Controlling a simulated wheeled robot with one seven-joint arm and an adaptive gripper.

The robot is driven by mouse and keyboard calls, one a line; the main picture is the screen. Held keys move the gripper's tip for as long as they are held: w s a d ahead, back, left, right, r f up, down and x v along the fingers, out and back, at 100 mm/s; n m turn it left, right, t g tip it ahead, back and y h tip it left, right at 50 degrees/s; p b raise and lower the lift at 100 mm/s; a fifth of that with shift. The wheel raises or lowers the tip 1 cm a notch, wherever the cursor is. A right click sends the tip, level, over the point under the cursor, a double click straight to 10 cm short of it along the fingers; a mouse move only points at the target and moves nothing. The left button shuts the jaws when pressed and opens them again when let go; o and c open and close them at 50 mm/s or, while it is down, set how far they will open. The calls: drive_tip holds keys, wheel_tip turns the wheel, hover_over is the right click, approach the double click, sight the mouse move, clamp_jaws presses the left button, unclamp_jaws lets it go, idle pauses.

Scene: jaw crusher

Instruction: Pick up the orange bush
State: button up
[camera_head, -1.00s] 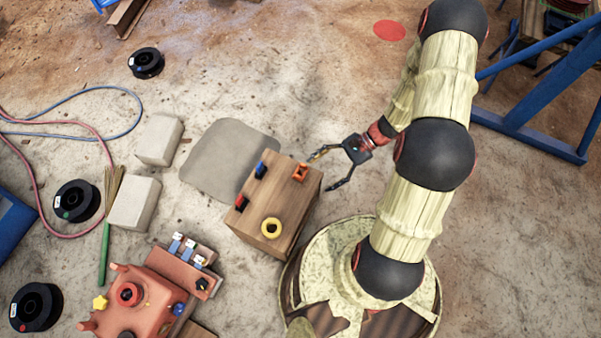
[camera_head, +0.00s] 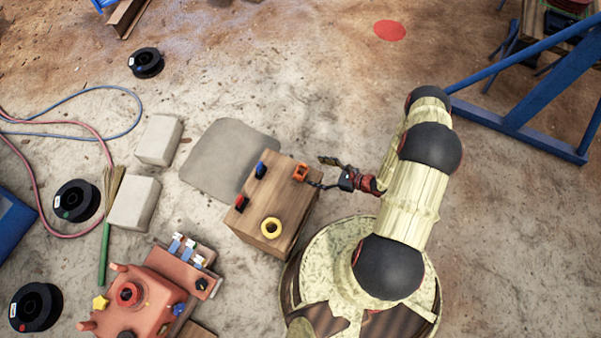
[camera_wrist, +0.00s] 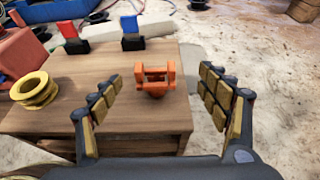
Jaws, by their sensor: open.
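The orange bush (camera_head: 300,172) stands on the top of a wooden block (camera_head: 288,215), near its upper right corner in the head view. In the wrist view the orange bush (camera_wrist: 155,78) sits ahead of my gripper (camera_wrist: 160,95), roughly midway between the two fingers. It has a forked, open frame on top and a round base. My gripper (camera_head: 322,173) is open and empty, beside the block's right edge and close to the bush. I cannot tell from these views whether a finger touches it.
A yellow ring-shaped part (camera_head: 271,228), a blue part (camera_head: 260,170) and a red part (camera_head: 241,203) share the block's top. The red crusher machine (camera_head: 140,305) stands at lower left. Pale blocks (camera_head: 135,203) and black spools (camera_head: 76,201) lie on the floor.

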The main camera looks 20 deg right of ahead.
sight(306, 172)
drive_tip(key=x, duration=0.2)
drive_tip(key=b+x, duration=0.1)
drive_tip(key=x, duration=0.1)
drive_tip(key=s+b+x, duration=0.1)
drive_tip(key=x, duration=0.1)
drive_tip(key=shift+a+f, duration=0.25)
drive_tip(key=shift+f, duration=0.05)
drive_tip(key=shift+w+a+f+b, duration=0.1)
drive_tip(key=shift+w+a+b, duration=0.25)
drive_tip(key=shift+w, duration=0.1)
drive_tip(key=c, duration=1.5)
